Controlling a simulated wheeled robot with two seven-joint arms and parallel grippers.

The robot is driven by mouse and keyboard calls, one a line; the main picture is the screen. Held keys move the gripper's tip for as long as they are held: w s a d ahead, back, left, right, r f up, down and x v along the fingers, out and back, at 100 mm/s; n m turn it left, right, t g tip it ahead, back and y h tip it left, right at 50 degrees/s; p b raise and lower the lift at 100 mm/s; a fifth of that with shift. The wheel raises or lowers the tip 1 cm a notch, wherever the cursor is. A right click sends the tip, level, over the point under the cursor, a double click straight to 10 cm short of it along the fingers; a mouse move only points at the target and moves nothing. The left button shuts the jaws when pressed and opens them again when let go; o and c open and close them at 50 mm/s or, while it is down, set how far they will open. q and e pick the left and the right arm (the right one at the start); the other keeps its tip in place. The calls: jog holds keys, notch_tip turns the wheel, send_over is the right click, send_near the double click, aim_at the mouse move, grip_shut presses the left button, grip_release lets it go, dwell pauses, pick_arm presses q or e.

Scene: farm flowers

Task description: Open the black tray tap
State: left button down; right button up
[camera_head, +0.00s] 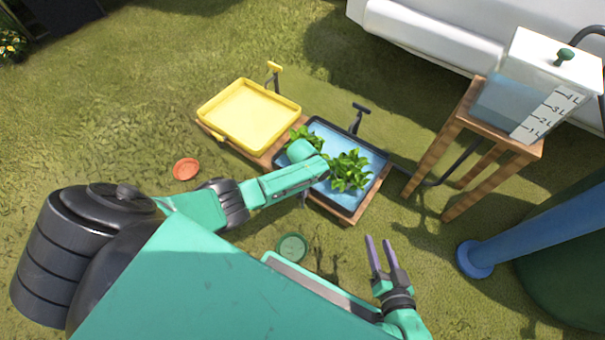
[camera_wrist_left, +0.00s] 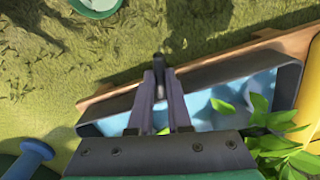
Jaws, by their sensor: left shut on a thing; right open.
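The black tray (camera_head: 375,188) sits on a wooden stand, with blue water and leafy green plants in it. Its rim also shows in the left wrist view (camera_wrist_left: 255,62). My left gripper (camera_wrist_left: 160,100) is at the tray's near side, shut on a narrow dark part that looks like the black tray tap (camera_wrist_left: 158,62). In the head view my left arm hides most of this grip. A black T-shaped post (camera_head: 358,115) stands at the tray's far side. My right gripper (camera_head: 380,252) is open and empty, right of and nearer than the tray, above the grass.
A yellow tray (camera_head: 285,127) stands left of the black tray. A clear water tank (camera_head: 505,105) stands on a wooden stool (camera_head: 435,155) at the right. A blue pole (camera_head: 530,235), a green saucer (camera_head: 291,246) and an orange saucer (camera_head: 186,168) are nearby. Grass is open at the left.

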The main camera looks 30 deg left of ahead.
pick_arm(q)
jog(key=shift+d+n+p, duration=0.1)
jog(key=shift+n+p, duration=0.2)
jog(key=shift+n, duration=1.2)
pick_arm(e)
jog(key=shift+r, duration=0.65)
jog(key=shift+w+r, duration=0.1)
jog(key=shift+r, duration=0.05)
pick_arm(q)
jog(key=c, duration=0.9)
grip_release()
jog(key=shift+o, duration=0.2)
pick_arm(e)
jog(key=shift+f, duration=0.25)
pick_arm(q)
jog(key=shift+r, duration=0.1)
